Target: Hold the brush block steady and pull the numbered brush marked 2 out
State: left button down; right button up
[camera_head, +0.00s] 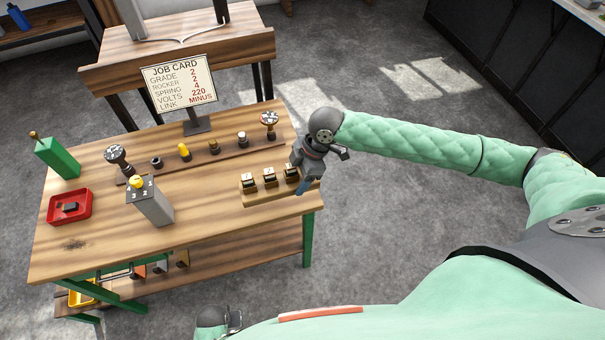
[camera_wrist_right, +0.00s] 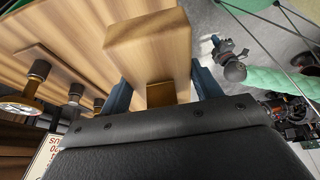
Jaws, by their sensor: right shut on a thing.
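The brush block (camera_head: 281,190) is a pale wooden bar at the right front of the bench. Several dark-topped numbered brushes (camera_head: 269,177) stand in it, with small pale labels too small for me to read surely. My right gripper (camera_head: 303,187) is at the block's right end. In the right wrist view its blue fingers lie on either side of the wooden block (camera_wrist_right: 150,50), shut on it. My left gripper (camera_head: 236,321) shows only partly at the bottom edge of the head view, away from the bench. Its fingers are too small to judge.
A job card (camera_head: 178,82) stands behind a row of knobs and posts. A grey box with a yellow knob (camera_head: 151,205), a red tray (camera_head: 70,221) and a green box (camera_head: 58,158) stand to the left. The bench front between the grey box and brush block is clear.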

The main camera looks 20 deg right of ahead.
aim_at(284, 179)
jog(key=shift+w+a+f, duration=0.6)
jog(key=shift+a+f, duration=0.2)
jog(key=shift+f, duration=0.05)
jog(key=shift+w+a+f, duration=0.55)
jog(key=shift+a+f, duration=0.25)
jog(key=shift+w+a+f+b, duration=0.35)
jog(key=shift+w+a+f, duration=0.5)
jog(key=shift+a+f, duration=0.3)
jog(key=shift+w+a+f+b, duration=0.35)
jog(key=shift+w+a+f, duration=0.5)
jog(key=shift+a+f, duration=0.3)
jog(key=shift+f, duration=0.65)
jog(key=shift+f+p, duration=0.15)
jog(key=shift+p, duration=0.3)
